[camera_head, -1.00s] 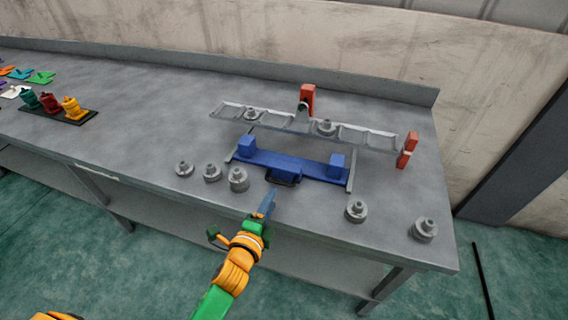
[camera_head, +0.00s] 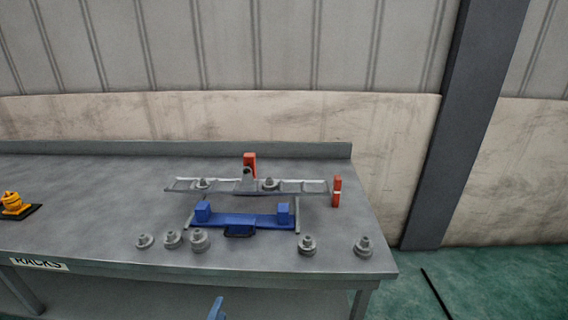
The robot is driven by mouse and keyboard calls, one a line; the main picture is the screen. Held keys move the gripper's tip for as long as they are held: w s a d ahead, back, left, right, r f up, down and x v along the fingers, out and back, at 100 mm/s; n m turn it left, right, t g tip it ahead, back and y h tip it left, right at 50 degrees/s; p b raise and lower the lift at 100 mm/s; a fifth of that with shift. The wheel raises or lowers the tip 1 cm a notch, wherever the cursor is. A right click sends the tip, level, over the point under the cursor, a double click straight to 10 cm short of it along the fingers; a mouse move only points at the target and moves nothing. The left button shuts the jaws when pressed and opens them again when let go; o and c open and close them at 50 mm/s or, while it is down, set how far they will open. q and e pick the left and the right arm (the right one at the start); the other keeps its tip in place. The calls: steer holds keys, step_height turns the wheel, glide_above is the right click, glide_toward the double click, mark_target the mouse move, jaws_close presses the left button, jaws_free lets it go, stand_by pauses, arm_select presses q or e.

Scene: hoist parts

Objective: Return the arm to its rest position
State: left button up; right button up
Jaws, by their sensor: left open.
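Only the blue tip of my left gripper (camera_head: 217,309) shows, at the bottom edge of the head view. It is in front of the table's front edge, apart from all the parts, and nothing is seen in it. The rest of the left arm is below the picture. My right gripper is not in view. The grey table (camera_head: 100,215) carries a grey beam (camera_head: 310,187) with two weights on it, a red post (camera_head: 250,160) behind it and a red block (camera_head: 337,191) at its right end. A blue base (camera_head: 240,220) stands in front of the beam.
Loose grey weights lie along the table front: several at left, such as this one (camera_head: 200,240), and two at right, (camera_head: 307,245) being the nearer. An orange part (camera_head: 13,204) stands far left. A dark pillar (camera_head: 460,130) rises behind right. The space before the table is clear.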

arm_select(q)
steer(key=s+f+n+g, duration=0.3)
steer(key=s+f, duration=0.2)
steer(key=f, duration=0.5)
steer(key=s+f+n+g, duration=0.3)
steer(key=s+f, duration=0.2)
steer(key=f, duration=0.4)
steer(key=s+a+f+n+g, duration=0.2)
steer(key=s+f+n+g, duration=0.2)
steer(key=s, duration=0.8)
steer(key=s+a+f+n+g, duration=0.2)
steer(key=s+f+n+g, duration=0.2)
steer(key=s+f, duration=0.3)
steer(key=s+n, duration=0.1)
steer(key=s, duration=0.4)
steer(key=shift+s+f+y, duration=0.2)
steer(key=shift+f+y, duration=0.1)
steer(key=shift+f, duration=0.1)
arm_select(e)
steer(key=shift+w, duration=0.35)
arm_select(q)
steer(key=shift+d, duration=0.1)
